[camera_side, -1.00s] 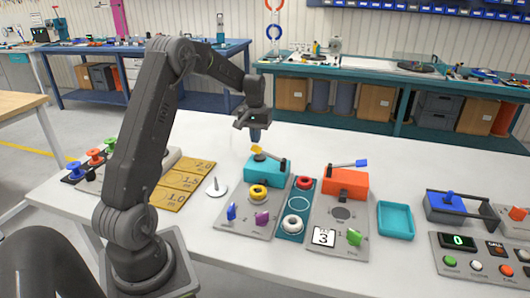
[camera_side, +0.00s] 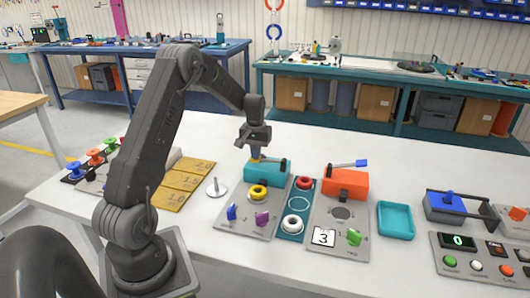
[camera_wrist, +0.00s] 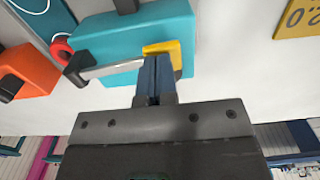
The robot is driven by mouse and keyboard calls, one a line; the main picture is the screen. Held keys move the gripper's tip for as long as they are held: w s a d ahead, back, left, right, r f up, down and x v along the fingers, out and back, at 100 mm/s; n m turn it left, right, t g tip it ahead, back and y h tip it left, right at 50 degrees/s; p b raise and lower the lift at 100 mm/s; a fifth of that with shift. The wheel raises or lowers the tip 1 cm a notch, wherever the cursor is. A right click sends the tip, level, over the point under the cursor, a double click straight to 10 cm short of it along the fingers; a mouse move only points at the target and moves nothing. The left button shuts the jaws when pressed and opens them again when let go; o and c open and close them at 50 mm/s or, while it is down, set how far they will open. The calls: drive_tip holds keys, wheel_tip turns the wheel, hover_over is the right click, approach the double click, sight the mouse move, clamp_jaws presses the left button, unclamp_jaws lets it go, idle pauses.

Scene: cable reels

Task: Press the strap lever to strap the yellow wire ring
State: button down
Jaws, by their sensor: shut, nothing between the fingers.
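The yellow wire ring (camera_side: 257,192) lies on the grey panel in front of the teal strap unit (camera_side: 268,173). The strap lever's yellow end (camera_side: 253,161) is low, close to the top of the teal unit. In the wrist view the yellow end (camera_wrist: 165,47) and its metal arm (camera_wrist: 105,68) lie along the teal block (camera_wrist: 140,25). My gripper (camera_side: 256,153) is shut and empty, pointing down with its blue fingertips on or just above the yellow end. The fingertips (camera_wrist: 157,62) overlap it in the wrist view, so contact is hard to judge.
An orange unit (camera_side: 345,183) with a blue-ended lever (camera_side: 349,163) stands to the right. Between them is a teal strip holding a red ring (camera_side: 304,182) and a white ring (camera_side: 293,224). A teal tray (camera_side: 396,220) is empty. A white spindle (camera_side: 216,187) stands left.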

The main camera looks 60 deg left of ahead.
drive_tip(key=shift+f, duration=0.65)
drive_tip(key=shift+r, duration=0.15)
wheel_tip(320, 180, up, 12)
